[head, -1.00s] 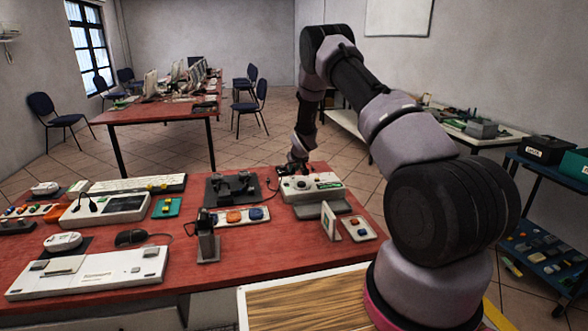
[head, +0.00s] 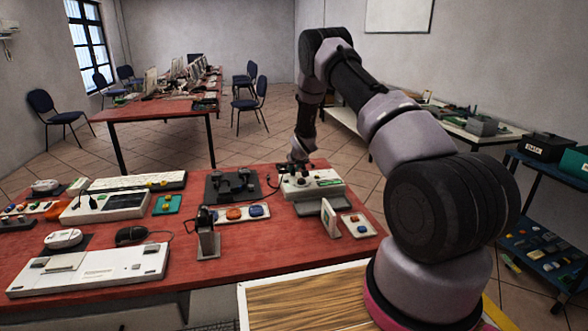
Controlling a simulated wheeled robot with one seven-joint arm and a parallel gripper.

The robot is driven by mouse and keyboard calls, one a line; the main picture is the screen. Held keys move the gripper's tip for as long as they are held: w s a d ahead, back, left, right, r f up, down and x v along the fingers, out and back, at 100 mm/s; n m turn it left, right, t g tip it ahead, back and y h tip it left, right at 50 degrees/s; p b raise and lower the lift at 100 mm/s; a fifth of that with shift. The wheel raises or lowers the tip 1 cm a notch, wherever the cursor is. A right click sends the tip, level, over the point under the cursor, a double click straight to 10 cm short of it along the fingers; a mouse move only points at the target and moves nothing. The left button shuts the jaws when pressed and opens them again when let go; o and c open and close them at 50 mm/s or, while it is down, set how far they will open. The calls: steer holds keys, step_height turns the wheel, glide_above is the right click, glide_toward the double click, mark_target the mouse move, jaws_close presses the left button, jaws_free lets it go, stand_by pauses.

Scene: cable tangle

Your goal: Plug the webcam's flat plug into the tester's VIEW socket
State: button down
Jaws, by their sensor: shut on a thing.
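A white box with a green label (head: 327,183) stands at the right of the red table; it looks like the tester, but its socket names are too small to read. My gripper (head: 299,172) is at the top of this box, at its back left. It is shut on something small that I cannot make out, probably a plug. A thin dark cable (head: 271,182) curves beside the box, left of the gripper. A dark upright device on a grey stand (head: 207,236), possibly the webcam, stands at the table's front middle. I cannot tell whether anything is seated in a socket.
A black tray (head: 216,197) and a strip with coloured buttons (head: 222,217) lie left of the box. A small upright panel (head: 330,219) and a button plate (head: 359,226) stand in front. A mouse (head: 131,235) and white consoles fill the left. Red tabletop is bare at front middle.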

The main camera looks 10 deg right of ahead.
steer(key=shift+f, duration=0.15)
steer(key=c, duration=0.7)
jaws_free()
steer(key=shift+o, duration=0.2)
steer(key=s+d+r+m, duration=0.1)
steer(key=s+r, duration=0.7)
steer(key=r, duration=0.4)
steer(key=s+r+m, duration=0.1)
steer(key=s+r, duration=0.6)
steer(key=r, duration=0.5)
steer(key=s+d+r+m, duration=0.1)
steer(key=s+r, duration=0.7)
steer(key=r, duration=0.4)
steer(key=s+a+r, duration=0.1)
steer(key=s+r, duration=0.2)
steer(key=s, duration=0.7)
steer(key=s+a+r+y, duration=0.1)
steer(key=s+r, duration=0.2)
steer(key=s, duration=0.7)
steer(key=s+a+r+m+g+y, duration=0.1)
steer(key=s+r, duration=0.2)
steer(key=s, duration=0.7)
steer(key=shift+a+r, duration=0.35)
steer(key=shift+a, duration=0.05)
